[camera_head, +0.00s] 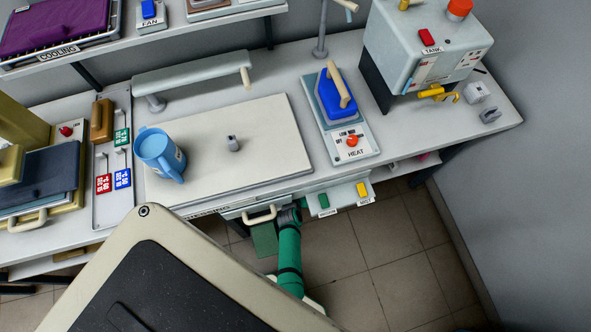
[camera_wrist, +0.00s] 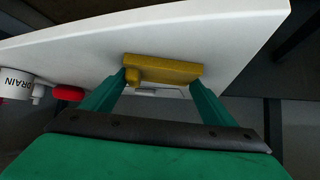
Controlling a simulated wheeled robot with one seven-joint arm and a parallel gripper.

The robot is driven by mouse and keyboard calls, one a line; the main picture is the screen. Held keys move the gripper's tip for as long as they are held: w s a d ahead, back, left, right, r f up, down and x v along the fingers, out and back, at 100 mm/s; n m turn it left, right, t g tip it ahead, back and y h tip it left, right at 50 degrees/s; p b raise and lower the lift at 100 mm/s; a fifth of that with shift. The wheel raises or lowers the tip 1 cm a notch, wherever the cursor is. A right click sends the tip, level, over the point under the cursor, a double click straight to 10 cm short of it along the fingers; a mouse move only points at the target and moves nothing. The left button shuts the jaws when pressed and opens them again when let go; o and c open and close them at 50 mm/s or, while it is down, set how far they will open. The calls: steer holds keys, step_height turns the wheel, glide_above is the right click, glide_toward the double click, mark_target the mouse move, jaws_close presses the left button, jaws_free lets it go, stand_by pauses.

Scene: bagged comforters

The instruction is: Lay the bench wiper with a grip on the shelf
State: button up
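In the wrist view a yellow block (camera_wrist: 162,69) with a rounded stub at its left end, perhaps the bench wiper and its grip, rests against a pale panel (camera_wrist: 220,30), perhaps the shelf. My gripper (camera_wrist: 158,86) has its two green fingers wide apart, with the tips at the two ends of the block's near edge. I cannot tell whether they touch it. In the head view my green arm reaches down at the bench's front edge, and the fingertips are hidden there.
The bench carries a blue mug (camera_head: 160,152), a pale board (camera_head: 270,130), a blue block with a wooden handle (camera_head: 335,95) on the HEAT unit, and a tank (camera_head: 425,50). A drawer handle (camera_head: 262,215) is close to my arm. A red knob (camera_wrist: 68,93) is left of my fingers.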

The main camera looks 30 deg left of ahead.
steer(key=shift+s+f, duration=0.1)
steer(key=shift+f, duration=0.15)
steer(key=shift+r, duration=0.25)
steer(key=v, duration=1.2)
steer(key=shift+r, duration=0.3)
steer(key=s+d+r+m+t+h, duration=0.1)
steer(key=s+d+r+m+t, duration=0.1)
steer(key=s+d+r, duration=0.9)
steer(key=s+d+r+m+t+h, duration=0.1)
steer(key=s+d+r, duration=0.1)
steer(key=r, duration=0.6)
steer(key=s+d+r+m+t+h, duration=0.1)
steer(key=d+r, duration=0.3)
steer(key=r, duration=0.4)
steer(key=s+d+r+m+t+h, duration=0.1)
steer(key=s+d+r+t, duration=0.1)
steer(key=r, duration=0.7)
steer(key=shift+s+d+h, duration=0.3)
steer(key=shift+s+d, duration=0.25)
steer(key=shift+s, duration=0.2)
